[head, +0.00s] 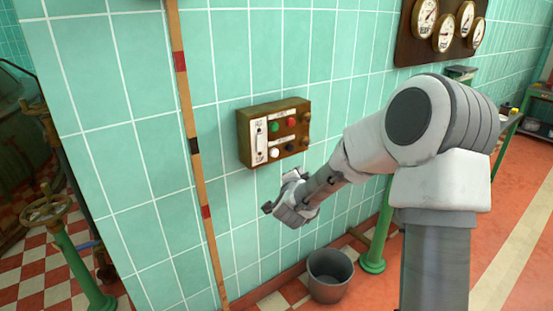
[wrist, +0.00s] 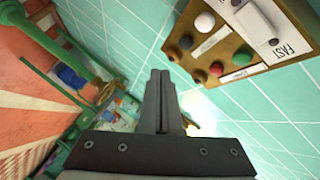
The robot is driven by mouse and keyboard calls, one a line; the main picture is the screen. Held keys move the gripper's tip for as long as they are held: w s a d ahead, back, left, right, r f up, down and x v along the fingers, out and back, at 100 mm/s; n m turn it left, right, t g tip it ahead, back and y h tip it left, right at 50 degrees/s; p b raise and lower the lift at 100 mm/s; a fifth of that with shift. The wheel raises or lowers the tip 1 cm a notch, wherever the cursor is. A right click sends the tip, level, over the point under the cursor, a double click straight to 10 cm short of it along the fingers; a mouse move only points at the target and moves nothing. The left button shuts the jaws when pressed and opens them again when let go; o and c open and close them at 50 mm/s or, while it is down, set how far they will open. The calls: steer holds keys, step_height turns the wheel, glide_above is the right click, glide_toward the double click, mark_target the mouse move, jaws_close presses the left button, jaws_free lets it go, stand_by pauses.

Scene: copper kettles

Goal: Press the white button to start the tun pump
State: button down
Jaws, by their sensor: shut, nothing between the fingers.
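The white button (head: 275,153) is on the lower row of a brown control box (head: 244,140) fixed to the green tiled wall. In the wrist view the white button (wrist: 205,21) is near the box's upper left edge, clear of the fingers. My gripper (head: 268,208) is below the box in the head view, apart from it. In the wrist view my gripper (wrist: 160,73) has its fingers together with nothing between them, and the tips appear left of the box.
Around the white button are a black button (head: 290,146), green button (head: 275,127), red button (head: 291,121) and a white lever switch (head: 260,141). A striped pole (head: 195,150) stands left of the box. A grey bucket (head: 330,275) and green post (head: 375,245) stand below.

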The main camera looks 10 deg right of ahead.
steer(key=shift+w, duration=0.1)
steer(key=w+a+p, duration=0.1)
steer(key=w+a, duration=0.3)
steer(key=w, duration=0.3)
steer(key=shift+w, duration=0.35)
stand_by(2.1)
steer(key=shift+w+a, duration=0.15)
steer(key=shift+w, duration=0.25)
steer(key=shift+w+a, duration=0.25)
steer(key=shift+w, duration=0.15)
stand_by(0.6)
steer(key=shift+s, duration=0.1)
steer(key=shift+s+d, duration=0.45)
steer(key=shift+s, duration=0.25)
steer(key=shift+s+d+b, duration=0.35)
steer(key=shift+s, duration=0.4)
steer(key=shift+s+d+b, duration=0.3)
steer(key=shift+s+d, duration=0.1)
steer(key=shift+s, duration=0.35)
steer(key=shift+s+d+b, duration=0.35)
steer(key=shift+s, duration=0.4)
